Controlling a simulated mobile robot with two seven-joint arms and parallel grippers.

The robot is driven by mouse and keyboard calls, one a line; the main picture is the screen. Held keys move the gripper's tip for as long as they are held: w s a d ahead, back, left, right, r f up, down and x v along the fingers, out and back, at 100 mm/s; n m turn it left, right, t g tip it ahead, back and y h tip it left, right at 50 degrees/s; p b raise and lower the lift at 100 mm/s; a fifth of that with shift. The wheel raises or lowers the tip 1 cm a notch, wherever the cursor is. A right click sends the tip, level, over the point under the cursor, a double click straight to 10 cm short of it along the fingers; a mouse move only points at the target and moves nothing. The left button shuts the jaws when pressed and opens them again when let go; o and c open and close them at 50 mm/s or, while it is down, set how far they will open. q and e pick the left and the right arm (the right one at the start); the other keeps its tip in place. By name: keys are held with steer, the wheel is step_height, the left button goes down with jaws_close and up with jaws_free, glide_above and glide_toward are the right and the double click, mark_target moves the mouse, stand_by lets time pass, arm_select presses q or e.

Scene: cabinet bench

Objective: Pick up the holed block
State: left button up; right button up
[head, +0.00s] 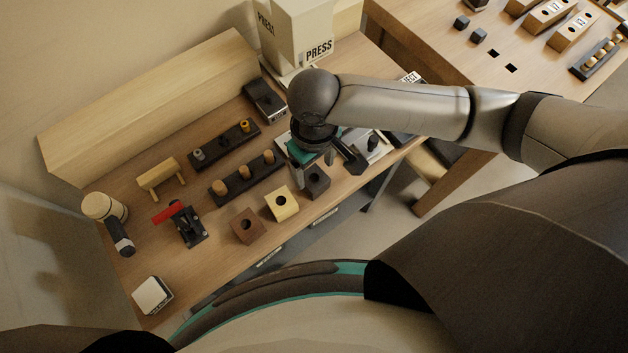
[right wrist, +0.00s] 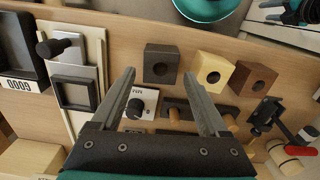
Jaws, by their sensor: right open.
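Three holed blocks sit in a row along the bench's front edge: a dark grey one (head: 316,182), a yellow one (head: 283,204) and a brown one (head: 247,227). My right gripper (head: 318,160) is open and empty, just behind and above the dark grey block. In the right wrist view the dark grey block (right wrist: 161,63) shows between and just past the spread fingertips. The yellow block (right wrist: 211,70) and the brown block (right wrist: 253,78) lie to its right there. My left gripper is not in view.
A dark rack with wooden pegs (head: 246,179) lies behind the blocks. A black clamp with a red handle (head: 187,224) stands to the left. A small box with a black knob (right wrist: 139,105) and a square-framed panel (right wrist: 75,90) are near my right gripper. A press (head: 300,35) stands behind.

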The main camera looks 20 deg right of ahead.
mark_target(314, 180)
step_height(314, 180, down, 6)
steer(key=shift+r+b, duration=0.15)
steer(key=shift+b, duration=0.75)
steer(key=c, duration=1.1)
steer(key=shift+r, duration=0.15)
